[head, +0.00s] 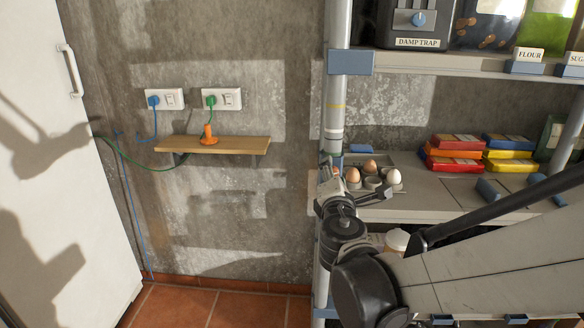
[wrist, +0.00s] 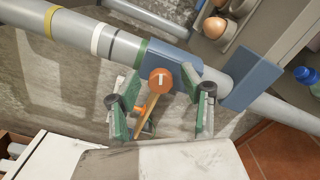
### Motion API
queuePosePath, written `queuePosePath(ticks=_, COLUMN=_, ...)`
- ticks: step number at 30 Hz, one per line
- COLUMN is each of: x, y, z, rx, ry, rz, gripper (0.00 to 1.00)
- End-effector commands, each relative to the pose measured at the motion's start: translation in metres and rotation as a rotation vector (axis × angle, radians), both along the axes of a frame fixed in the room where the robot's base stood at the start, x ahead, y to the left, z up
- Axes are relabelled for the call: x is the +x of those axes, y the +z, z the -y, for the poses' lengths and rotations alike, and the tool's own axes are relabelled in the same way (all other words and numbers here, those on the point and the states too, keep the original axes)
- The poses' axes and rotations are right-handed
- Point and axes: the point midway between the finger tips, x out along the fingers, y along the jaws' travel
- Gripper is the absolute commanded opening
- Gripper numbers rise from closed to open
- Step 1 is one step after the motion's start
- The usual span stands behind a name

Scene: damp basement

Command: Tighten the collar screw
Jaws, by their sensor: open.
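The collar screw (wrist: 160,81) shows in the wrist view as a round orange head with a pale mark, seated on a blue collar (wrist: 183,63) around the grey post (wrist: 77,32). My gripper (wrist: 161,86) is open, with one green-padded finger on each side of the screw head. Gaps show between the head and both fingers, and I see no contact. In the head view my gripper (head: 328,168) is at the post (head: 337,90), below its yellow and white bands. There the collar and screw are mostly hidden by my gripper.
An egg tray (head: 382,189) stands on the shelf just right of my gripper. Coloured packets (head: 455,160) lie farther right. A wooden wall shelf (head: 240,145) holds an orange object (head: 208,134) under two sockets. A white door (head: 60,200) is at left.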

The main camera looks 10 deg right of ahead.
Motion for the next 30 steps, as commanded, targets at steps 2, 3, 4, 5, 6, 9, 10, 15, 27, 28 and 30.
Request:
queuePosePath(ticks=2, x=-0.006, y=0.0, z=-0.002, rx=0.0, ry=0.0, rz=0.0, gripper=0.42)
queuePosePath(ticks=3, x=-0.011, y=0.0, z=-0.003, rx=0.0, ry=0.0, rz=0.0, gripper=0.42)
queuePosePath(ticks=4, x=-0.015, y=0.0, z=-0.004, rx=0.0, ry=0.001, rz=0.0, gripper=0.42)
queuePosePath(ticks=5, x=-0.019, y=0.0, z=-0.005, rx=0.0, ry=0.002, rz=0.0, gripper=0.42)
queuePosePath(ticks=6, x=-0.025, y=0.0, z=-0.007, rx=0.0, ry=0.003, rz=0.001, gripper=0.42)
queuePosePath(ticks=9, x=-0.042, y=0.0, z=-0.01, rx=0.0, ry=0.002, rz=0.0, gripper=0.42)
queuePosePath(ticks=10, x=-0.047, y=0.0, z=-0.012, rx=0.0, ry=0.002, rz=0.0, gripper=0.42)
queuePosePath(ticks=15, x=-0.073, y=0.0, z=-0.018, rx=0.0, ry=0.004, rz=0.0, gripper=0.42)
queuePosePath(ticks=27, x=-0.111, y=0.0, z=-0.027, rx=0.0, ry=0.001, rz=0.0, gripper=0.42)
queuePosePath(ticks=28, x=-0.112, y=0.0, z=-0.027, rx=0.0, ry=0.001, rz=0.0, gripper=0.42)
queuePosePath(ticks=30, x=-0.114, y=0.0, z=-0.027, rx=0.0, ry=0.0, rz=0.0, gripper=0.42)
